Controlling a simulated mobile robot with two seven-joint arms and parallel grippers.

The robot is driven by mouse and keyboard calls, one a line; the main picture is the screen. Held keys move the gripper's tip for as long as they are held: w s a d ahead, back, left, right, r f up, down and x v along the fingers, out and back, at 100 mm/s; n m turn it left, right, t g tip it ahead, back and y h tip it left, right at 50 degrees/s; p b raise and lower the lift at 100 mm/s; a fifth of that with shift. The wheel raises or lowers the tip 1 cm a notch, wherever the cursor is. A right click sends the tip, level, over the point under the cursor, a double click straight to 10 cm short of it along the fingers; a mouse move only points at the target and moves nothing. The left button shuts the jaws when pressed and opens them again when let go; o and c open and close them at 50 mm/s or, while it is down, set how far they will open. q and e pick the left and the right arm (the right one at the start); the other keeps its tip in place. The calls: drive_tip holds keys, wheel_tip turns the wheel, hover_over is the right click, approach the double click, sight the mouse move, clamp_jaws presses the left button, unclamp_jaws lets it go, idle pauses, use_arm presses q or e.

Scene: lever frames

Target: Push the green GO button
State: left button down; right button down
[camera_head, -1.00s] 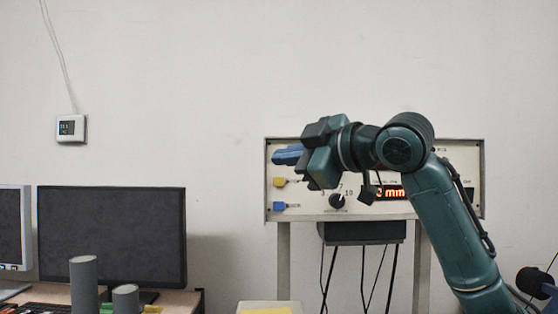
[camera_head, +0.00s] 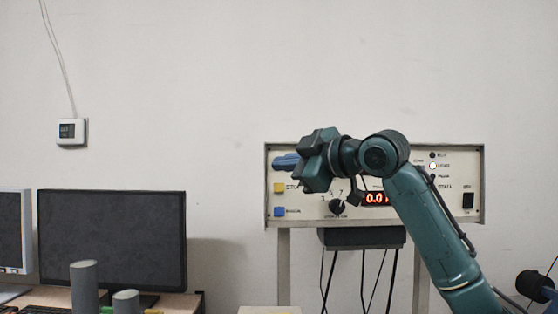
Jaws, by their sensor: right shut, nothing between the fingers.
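I cannot tell whether the fingertips touch the panel. My left gripper is not in view.
The panel also has a blue button (camera_head: 280,212), a black knob (camera_head: 337,206), a red display (camera_head: 376,199) partly behind my arm, and a black switch (camera_head: 468,201). A dark monitor (camera_head: 112,240) and grey cylinders stand on the desk at lower left.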

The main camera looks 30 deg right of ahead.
sight(267, 164)
use_arm(q)
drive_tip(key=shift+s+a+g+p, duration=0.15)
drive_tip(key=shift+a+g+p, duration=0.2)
drive_tip(key=shift+p, duration=0.2)
use_arm(e)
drive_tip(key=shift+w+d, duration=0.25)
drive_tip(key=shift+w, duration=0.3)
drive_tip(key=shift+w+d, duration=0.25)
drive_tip(key=shift+w, duration=0.3)
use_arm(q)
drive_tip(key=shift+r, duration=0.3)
use_arm(e)
drive_tip(key=shift+r, duration=0.1)
idle(0.4)
use_arm(q)
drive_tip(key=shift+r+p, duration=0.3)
drive_tip(key=shift+p, duration=0.25)
use_arm(e)
drive_tip(key=shift+w+d, duration=0.2)
drive_tip(key=shift+w, duration=0.15)
